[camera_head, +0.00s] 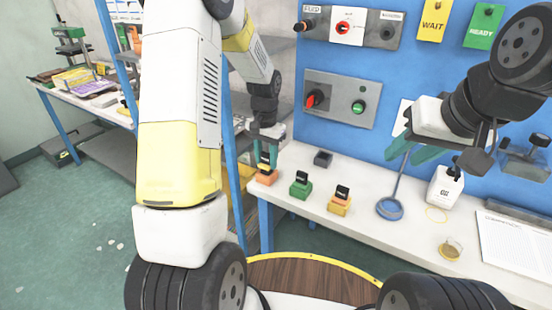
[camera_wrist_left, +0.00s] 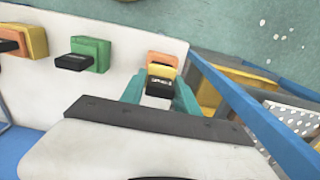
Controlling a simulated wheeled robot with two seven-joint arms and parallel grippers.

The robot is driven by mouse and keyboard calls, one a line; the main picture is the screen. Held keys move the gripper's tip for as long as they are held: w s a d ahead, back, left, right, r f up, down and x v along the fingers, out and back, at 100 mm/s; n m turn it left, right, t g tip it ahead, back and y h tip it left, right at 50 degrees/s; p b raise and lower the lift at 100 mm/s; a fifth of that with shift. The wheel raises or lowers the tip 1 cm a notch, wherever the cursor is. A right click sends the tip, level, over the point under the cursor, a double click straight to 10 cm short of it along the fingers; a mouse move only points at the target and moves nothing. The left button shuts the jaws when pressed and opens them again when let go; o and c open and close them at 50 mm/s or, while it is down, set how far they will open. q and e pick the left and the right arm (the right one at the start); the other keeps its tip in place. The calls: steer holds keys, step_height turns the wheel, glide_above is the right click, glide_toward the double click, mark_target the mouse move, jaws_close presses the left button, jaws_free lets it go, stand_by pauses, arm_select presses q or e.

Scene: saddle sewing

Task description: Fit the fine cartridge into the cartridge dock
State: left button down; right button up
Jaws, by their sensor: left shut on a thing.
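My left gripper (camera_head: 265,146) is shut on a black cartridge with a yellow part (camera_wrist_left: 161,84). The cartridge is at the orange block (camera_head: 264,178) at the table's left end. I cannot tell whether it still touches the block. In the left wrist view the teal fingers stand on both sides of it. Its label is too small to read. Two more black-topped cartridges stand on a green block (camera_head: 301,188) and a yellow-orange block (camera_head: 340,203). A small dark grey box (camera_head: 323,158) behind them may be the cartridge dock. My right gripper (camera_head: 411,155) is open above the table's right part.
A blue panel (camera_head: 390,90) with switches rises behind. The white tabletop around the grey box is free.

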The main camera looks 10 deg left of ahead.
arm_select(q)
steer(key=shift+r, duration=1)
steer(key=shift+r, duration=2)
steer(key=shift+w+d, duration=0.1)
steer(key=shift+d, duration=0.05)
